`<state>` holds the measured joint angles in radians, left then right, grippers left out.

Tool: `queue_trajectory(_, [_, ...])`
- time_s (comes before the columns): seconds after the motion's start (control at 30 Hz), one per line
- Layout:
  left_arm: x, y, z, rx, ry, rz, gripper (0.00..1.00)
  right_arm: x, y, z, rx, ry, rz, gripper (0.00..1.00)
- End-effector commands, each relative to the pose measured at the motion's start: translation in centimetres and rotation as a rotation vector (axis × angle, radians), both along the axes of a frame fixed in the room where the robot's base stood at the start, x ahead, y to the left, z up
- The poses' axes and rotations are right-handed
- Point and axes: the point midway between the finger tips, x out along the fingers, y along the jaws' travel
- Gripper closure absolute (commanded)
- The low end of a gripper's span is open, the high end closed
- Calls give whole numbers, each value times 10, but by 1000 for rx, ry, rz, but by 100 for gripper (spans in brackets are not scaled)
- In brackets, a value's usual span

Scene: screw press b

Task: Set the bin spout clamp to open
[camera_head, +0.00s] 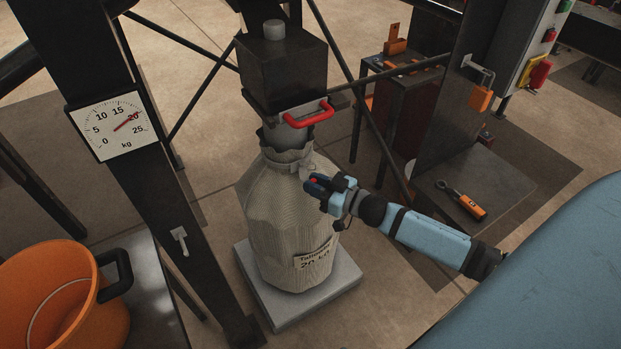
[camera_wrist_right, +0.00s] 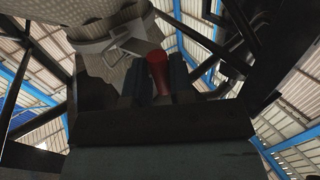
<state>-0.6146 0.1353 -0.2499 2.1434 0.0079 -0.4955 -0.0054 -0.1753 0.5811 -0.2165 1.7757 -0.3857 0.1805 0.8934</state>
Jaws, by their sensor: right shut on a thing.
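The bin spout (camera_head: 292,135) comes down from a dark bin (camera_head: 282,62) into the neck of a full cloth bag (camera_head: 288,225). A grey clamp (camera_head: 306,170) with a band sits at the bag's neck; its band and wire loop also show in the right wrist view (camera_wrist_right: 128,40). My right gripper (camera_head: 316,184) is beside the neck, just below the clamp. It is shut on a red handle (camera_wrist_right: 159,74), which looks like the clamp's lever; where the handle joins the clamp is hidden. My left gripper is not in view.
A red U-shaped handle (camera_head: 308,115) sticks out above the bag's neck. The bag stands on a grey platform (camera_head: 334,291). A dial scale (camera_head: 117,125) is on the left post, an orange bucket (camera_head: 62,300) at lower left. Dark braces stand behind the bag.

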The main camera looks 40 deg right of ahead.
Motion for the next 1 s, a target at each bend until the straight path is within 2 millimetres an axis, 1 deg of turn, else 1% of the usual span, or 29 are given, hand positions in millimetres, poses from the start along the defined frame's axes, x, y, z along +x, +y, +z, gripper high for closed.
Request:
queue_trajectory(0.03, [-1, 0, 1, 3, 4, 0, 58, 0, 1, 3, 0, -3, 22, 100])
queue_trajectory(0.23, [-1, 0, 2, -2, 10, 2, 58, 0, -1, 2, 3, -3, 64, 100])
queue_trajectory(0.67, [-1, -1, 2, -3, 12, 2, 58, -1, -2, 1, 3, -4, 72, 100])
queue_trajectory(0.7, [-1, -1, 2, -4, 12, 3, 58, -1, -1, 1, 3, -4, 72, 74])
queue_trajectory(0.77, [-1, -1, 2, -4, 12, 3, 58, -1, -2, 1, 3, -4, 72, 60])
queue_trajectory(0.8, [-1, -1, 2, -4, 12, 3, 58, -1, -2, 1, 3, -3, 71, 56])
queue_trajectory(1.0, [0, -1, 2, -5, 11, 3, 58, -1, -3, 0, 2, -1, 70, 56])
